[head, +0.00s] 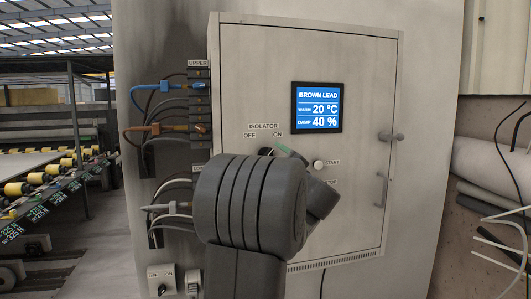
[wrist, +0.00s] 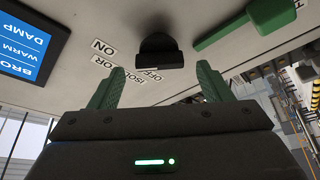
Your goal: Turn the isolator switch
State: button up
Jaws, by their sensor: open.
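The isolator switch is a black knob (wrist: 160,50) on the pale cabinet face, seen in the wrist view, which is turned upside down. ISOLATOR, OFF and ON labels sit beside it. Which label the knob points to is not clear. My gripper (wrist: 158,66) is open, with one green finger on each side of the knob in the picture and nothing held. The knob appears beyond the fingertips, with no contact visible. In the head view, my arm hides most of the switch area below the OFF and ON labels (head: 264,134).
A roller conveyor (head: 50,180) is at far left.

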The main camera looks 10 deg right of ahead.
aim_at(266, 153)
jog(key=shift+x, duration=1.9)
jog(key=c, duration=1)
jog(key=shift+d, duration=0.1)
